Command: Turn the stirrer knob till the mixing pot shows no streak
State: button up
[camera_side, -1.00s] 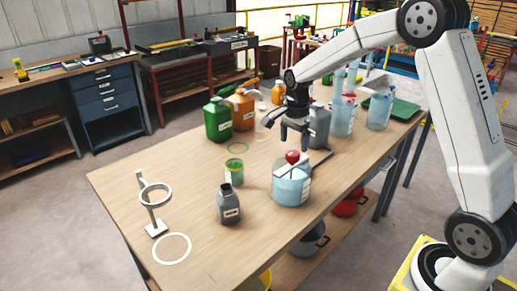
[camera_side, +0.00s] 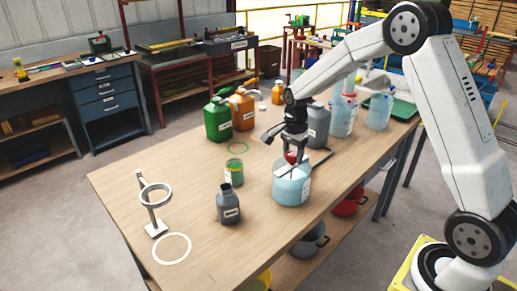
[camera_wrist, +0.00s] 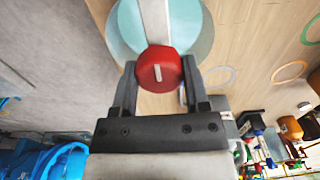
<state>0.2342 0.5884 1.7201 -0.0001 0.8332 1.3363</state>
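A grey bottle (camera_side: 229,205) and a green cup (camera_side: 234,173) stand left of the pot. Green (camera_side: 218,120) and orange (camera_side: 243,112) jugs and a grey jug (camera_side: 319,126) stand behind.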

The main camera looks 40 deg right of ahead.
grip_shut()
